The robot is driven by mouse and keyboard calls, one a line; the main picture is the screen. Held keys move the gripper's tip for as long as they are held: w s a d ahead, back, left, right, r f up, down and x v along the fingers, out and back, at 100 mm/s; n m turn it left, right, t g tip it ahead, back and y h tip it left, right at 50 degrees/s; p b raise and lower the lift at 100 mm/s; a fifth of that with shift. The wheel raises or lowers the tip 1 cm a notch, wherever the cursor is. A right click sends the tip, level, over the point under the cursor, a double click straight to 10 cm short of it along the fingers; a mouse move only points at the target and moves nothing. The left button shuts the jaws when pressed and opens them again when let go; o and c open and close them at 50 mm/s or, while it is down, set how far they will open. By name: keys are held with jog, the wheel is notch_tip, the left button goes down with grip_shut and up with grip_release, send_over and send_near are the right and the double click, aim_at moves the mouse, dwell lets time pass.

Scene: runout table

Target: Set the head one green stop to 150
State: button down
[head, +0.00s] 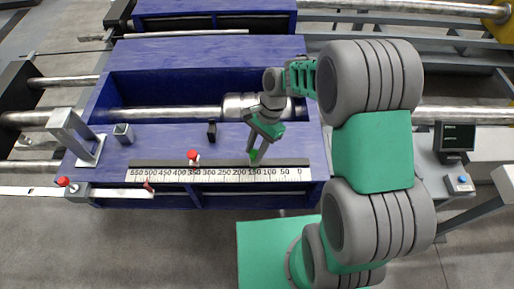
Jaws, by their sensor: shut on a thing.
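My gripper (256,151) points down at the blue table and is shut on the green stop (254,159). The green stop is small and mostly hidden by the fingers. It is on the dark rail (226,162) behind the white scale (216,175). The scale's numbers run from 550 at left to 0 at right. The stop appears close to the 150 mark; the exact reading is too small to tell. A red-topped stop (193,155) is on the same rail near 350.
A grey bracket (77,137), a square tube piece (123,133) and a small black block (212,131) stand on the blue table (170,140). Another red knob (63,181) is at far left.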

jog(key=shift+a, duration=0.15)
jog(key=c, duration=1.2)
grip_release()
jog(key=shift+a, duration=0.15)
jog(key=shift+c, duration=0.2)
jog(key=shift+o, duration=0.8)
jog(key=v, duration=0.8)
jog(key=shift+f, duration=0.1)
